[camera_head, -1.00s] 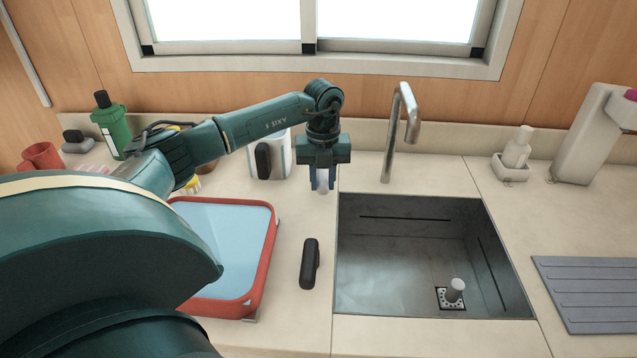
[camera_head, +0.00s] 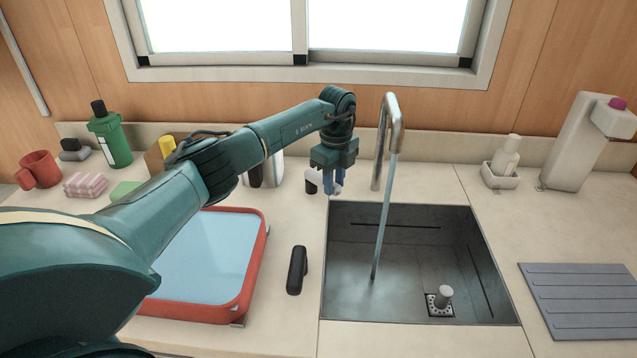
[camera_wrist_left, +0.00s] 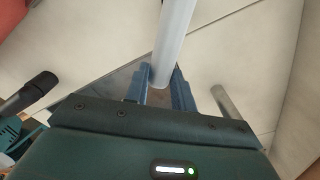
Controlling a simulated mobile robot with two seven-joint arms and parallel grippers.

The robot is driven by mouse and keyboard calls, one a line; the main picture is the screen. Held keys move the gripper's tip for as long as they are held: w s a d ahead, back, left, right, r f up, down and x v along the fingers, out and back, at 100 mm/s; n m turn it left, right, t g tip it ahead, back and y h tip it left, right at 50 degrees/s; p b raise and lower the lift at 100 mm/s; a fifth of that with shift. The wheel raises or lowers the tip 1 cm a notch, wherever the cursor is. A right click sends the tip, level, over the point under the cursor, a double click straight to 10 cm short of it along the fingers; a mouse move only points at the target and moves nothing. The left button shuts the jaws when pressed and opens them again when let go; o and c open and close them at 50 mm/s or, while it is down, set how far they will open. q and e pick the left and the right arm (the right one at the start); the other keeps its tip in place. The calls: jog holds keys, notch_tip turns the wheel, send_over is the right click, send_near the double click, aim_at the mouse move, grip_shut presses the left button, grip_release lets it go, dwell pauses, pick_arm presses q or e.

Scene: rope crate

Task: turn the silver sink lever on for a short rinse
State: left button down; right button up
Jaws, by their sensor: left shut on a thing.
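The silver sink lever (camera_wrist_left: 173,45) shows in the wrist view as a pale round bar between the blue fingers. My left gripper (camera_head: 334,186) is shut on it beside the sink's back left corner. The fingers and gripper body hide most of the lever in the head view. The silver faucet (camera_head: 395,112) stands just right of the gripper. A stream of water (camera_head: 383,215) runs from its spout down into the grey sink (camera_head: 345,290). My right gripper is not in view.
A red-rimmed tray (camera_head: 258,262) and a black-handled object (camera_head: 297,270) lie left of the sink. A grey ribbed mat (camera_head: 580,300) lies to the right, and a small white bottle (camera_head: 507,155) stands at the back. A grey plug (camera_head: 443,296) stands at the drain.

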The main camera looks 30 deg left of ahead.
pick_arm(q)
jog(key=shift+w+r+n, duration=0.1)
jog(key=shift+w+n, duration=0.55)
jog(key=shift+n, duration=0.25)
jog(key=c, duration=1.2)
grip_release()
jog(key=shift+o, duration=0.2)
notch_tip(320, 180, up, 13)
jog(key=b, duration=0.1)
jog(key=shift+b, duration=0.3)
